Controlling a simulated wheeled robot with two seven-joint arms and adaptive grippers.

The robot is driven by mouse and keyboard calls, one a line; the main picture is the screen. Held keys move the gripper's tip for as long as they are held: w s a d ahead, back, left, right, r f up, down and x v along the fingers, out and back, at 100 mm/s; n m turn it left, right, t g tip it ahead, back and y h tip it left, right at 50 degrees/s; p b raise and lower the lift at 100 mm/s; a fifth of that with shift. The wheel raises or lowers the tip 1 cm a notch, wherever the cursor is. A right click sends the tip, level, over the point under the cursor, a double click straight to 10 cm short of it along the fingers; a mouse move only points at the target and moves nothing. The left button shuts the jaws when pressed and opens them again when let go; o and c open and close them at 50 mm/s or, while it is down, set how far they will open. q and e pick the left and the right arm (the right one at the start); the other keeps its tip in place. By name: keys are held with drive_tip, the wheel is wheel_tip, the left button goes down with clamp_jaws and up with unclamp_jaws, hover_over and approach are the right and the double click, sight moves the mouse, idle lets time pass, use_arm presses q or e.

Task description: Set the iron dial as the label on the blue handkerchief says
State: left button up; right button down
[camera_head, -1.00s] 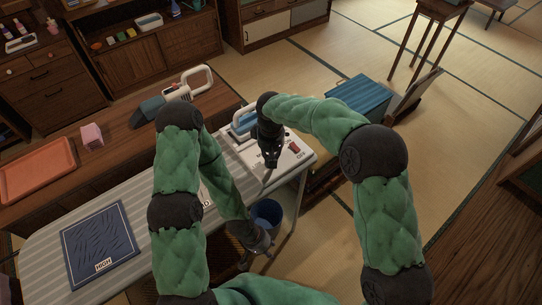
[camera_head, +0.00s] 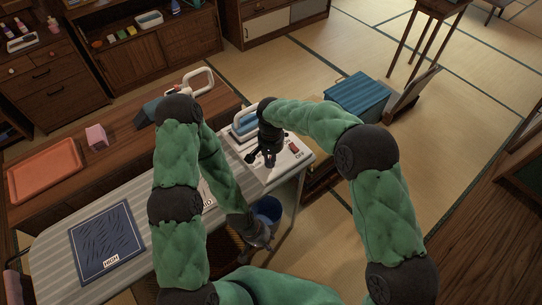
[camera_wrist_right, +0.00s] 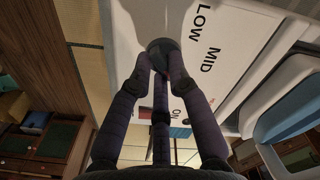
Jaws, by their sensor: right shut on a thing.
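The blue handkerchief (camera_head: 105,232) lies flat on the striped ironing board, at the left in the head view. Its white label (camera_head: 111,261) reads HIGH. The white iron station (camera_head: 284,160) stands at the board's right end, with the blue-and-white iron (camera_head: 245,122) on it. My right gripper (camera_wrist_right: 160,62) is shut on the dark round iron dial (camera_wrist_right: 160,46). LOW and MID are printed beside the dial in the wrist view; no HIGH mark shows there. A pointer on the dial cannot be made out. My left gripper (camera_head: 260,238) hangs by the board's near edge, its jaws unclear.
A red switch (camera_head: 293,147) with ON/OFF lettering is close to my right gripper. A blue bin (camera_head: 267,209) stands below the board. An orange tray (camera_head: 45,172) and a pink box (camera_head: 96,136) lie on the low table behind. A blue chest (camera_head: 357,95) stands at the right.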

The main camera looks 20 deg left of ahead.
drive_tip(key=shift+m, duration=1)
drive_tip(key=c, duration=1.2)
unclamp_jaws()
drive_tip(key=shift+r, duration=0.1)
wheel_tip(320, 180, up, 12)
drive_tip(key=shift+f, duration=0.1)
